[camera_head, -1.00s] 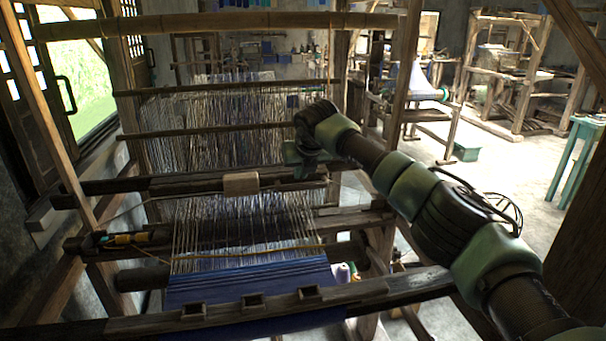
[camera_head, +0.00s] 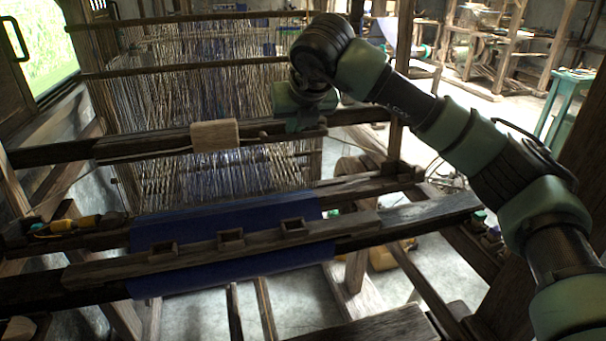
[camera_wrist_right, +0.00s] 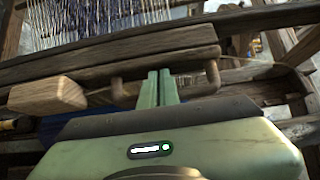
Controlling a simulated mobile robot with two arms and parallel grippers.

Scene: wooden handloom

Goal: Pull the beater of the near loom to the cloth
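The near loom's beater (camera_head: 150,146) is a dark wooden beam across the warp with a pale wooden block (camera_head: 215,135) on it. Blue cloth (camera_head: 225,215) lies nearer, passing under the notched front beam, with bare warp threads between it and the beater. My right gripper (camera_head: 308,122) is at the beater's right part, right of the block. In the right wrist view its green fingers (camera_wrist_right: 158,88) are together, upright between two wooden pegs of a small handle (camera_wrist_right: 200,90) on the beater. No gap wide enough for a held object shows between them. My left gripper is out of view.
The notched front beam (camera_head: 230,240) crosses the foreground. A yellow-orange shuttle-like piece (camera_head: 75,225) lies at the left. A loom post (camera_head: 400,80) stands behind my right arm. Other looms (camera_head: 500,45) and a teal stool (camera_head: 570,95) stand farther back, with open floor between.

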